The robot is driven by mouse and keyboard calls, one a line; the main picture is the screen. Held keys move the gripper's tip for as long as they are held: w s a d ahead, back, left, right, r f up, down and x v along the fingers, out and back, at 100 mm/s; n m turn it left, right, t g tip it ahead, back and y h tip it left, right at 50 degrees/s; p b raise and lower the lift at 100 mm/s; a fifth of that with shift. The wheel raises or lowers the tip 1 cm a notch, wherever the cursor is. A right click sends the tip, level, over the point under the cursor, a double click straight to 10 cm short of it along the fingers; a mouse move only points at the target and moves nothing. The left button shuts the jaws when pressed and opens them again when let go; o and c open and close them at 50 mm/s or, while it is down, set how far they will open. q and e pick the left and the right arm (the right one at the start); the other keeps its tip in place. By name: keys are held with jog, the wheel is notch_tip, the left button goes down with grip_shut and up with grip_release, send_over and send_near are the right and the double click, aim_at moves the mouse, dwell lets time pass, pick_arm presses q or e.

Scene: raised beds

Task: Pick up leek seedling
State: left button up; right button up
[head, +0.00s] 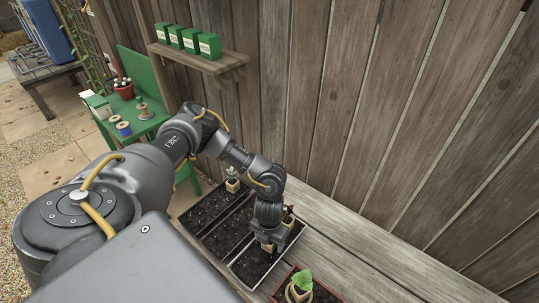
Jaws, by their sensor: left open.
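My left gripper (268,240) is open and points down over the near end of a dark soil-filled tray (250,265). A small tan pot (268,248) shows right at its fingertips; I cannot tell whether they touch it. A dark-leaved plant (289,214) shows just right of the gripper, partly hidden by it. A seedling in a pale pot (232,183) stands at the far end of the trays. A broad-leaved green seedling (302,281) in a tan pot is at the bottom edge. I cannot tell which plant is the leek seedling. My right gripper is not in view.
A weathered plank wall (370,110) rises close behind the bench (350,255), whose right part is clear. A shelf (200,58) with green boxes hangs at upper left. A green table (140,122) holds spools and a red pot (124,91).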

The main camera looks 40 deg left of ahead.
pick_arm(q)
jog(key=shift+c, duration=0.4)
jog(key=c, duration=1)
jog(key=shift+r, duration=0.1)
